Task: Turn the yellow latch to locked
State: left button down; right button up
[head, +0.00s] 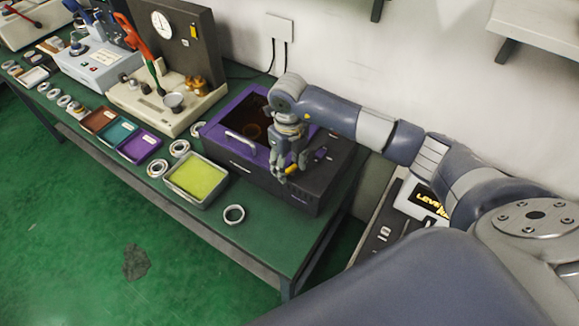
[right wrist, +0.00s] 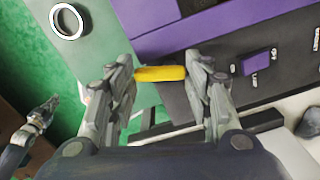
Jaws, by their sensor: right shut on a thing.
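The yellow latch (right wrist: 160,73) is a short bar on the dark front panel of a purple and black machine (head: 236,150). In the head view the latch (head: 291,169) shows as a small yellow spot at my right gripper (head: 284,172). In the right wrist view my right gripper (right wrist: 164,85) has one finger at each end of the latch and is shut on it. The latch lies nearly level across that picture. Where it joins the panel is hard to make out. At the left edge of the right wrist view, part of another gripper (right wrist: 40,115) shows, its fingers unclear.
A purple switch (right wrist: 257,63) sits on the panel beside the latch. A tray of yellow-green liquid (head: 198,180) and a loose metal ring (head: 234,214) stand in front of the machine on the green bench. Coloured trays (head: 139,146) and more rings lie to the left.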

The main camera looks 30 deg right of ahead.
jog(key=m, duration=0.1)
jog(key=m+b, duration=0.1)
jog(key=m, duration=0.1)
jog(key=shift+w+f+m, duration=0.1)
jog(key=shift+w+m, duration=0.15)
jog(key=shift+m, duration=0.15)
jog(key=m+b, duration=0.1)
jog(key=m, duration=0.2)
jog(key=shift+w+m+b, duration=0.15)
jog(key=shift+m+b, duration=0.15)
jog(key=m, duration=0.3)
jog(key=shift+w+d+m+b, duration=0.15)
jog(key=shift+m+b, duration=0.15)
jog(key=shift+b, duration=0.05)
jog(key=shift+w+d+m, duration=0.1)
jog(key=shift+m, duration=1.8)
jog(key=o, duration=1)
jog(key=shift+o, duration=0.2)
notch_tip(320, 180, up, 12)
